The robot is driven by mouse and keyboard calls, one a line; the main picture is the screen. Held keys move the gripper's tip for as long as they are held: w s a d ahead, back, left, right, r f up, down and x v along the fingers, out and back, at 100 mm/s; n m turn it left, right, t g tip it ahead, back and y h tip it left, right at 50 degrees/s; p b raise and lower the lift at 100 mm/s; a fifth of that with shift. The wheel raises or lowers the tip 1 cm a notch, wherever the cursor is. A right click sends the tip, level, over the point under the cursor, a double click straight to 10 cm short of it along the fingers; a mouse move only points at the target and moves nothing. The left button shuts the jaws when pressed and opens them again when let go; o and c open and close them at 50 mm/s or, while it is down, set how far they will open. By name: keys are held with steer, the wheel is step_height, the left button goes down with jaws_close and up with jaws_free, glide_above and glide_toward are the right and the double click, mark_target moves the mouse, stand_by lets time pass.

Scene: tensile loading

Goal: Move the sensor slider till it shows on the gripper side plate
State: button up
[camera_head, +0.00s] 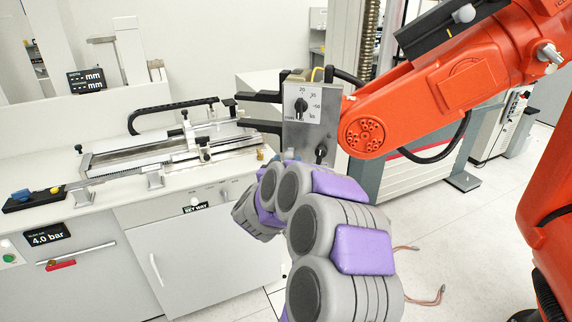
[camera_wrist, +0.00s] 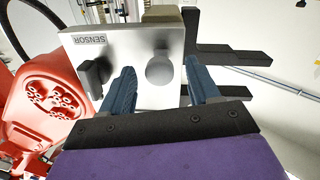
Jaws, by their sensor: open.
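The metal gripper side plate (camera_head: 305,118) is on the end of the orange arm, with a dial and small knobs on its face. In the wrist view, a metal plate (camera_wrist: 130,55) labelled SENSOR carries a black knob (camera_wrist: 95,78) at left and a round grey knob (camera_wrist: 160,70) in the middle. My gripper (camera_wrist: 160,66) has two blue fingers, open, one on each side of the round knob in the picture. I cannot tell whether they touch it. In the head view, my grey and purple arm rises below the plate and my fingers are not clear. I cannot pick out a sensor slider for certain.
The orange arm (camera_head: 440,100) fills the upper right. Black jaws (camera_head: 258,97) reach left from the plate. A bench (camera_head: 60,225) at left holds a metal slide fixture (camera_head: 150,155) and a small black box (camera_head: 35,200).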

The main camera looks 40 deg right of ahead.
steer(key=shift+w+d, duration=0.15)
steer(key=shift+d, duration=0.1)
steer(key=shift+c, duration=0.2)
jaws_close()
stand_by(0.3)
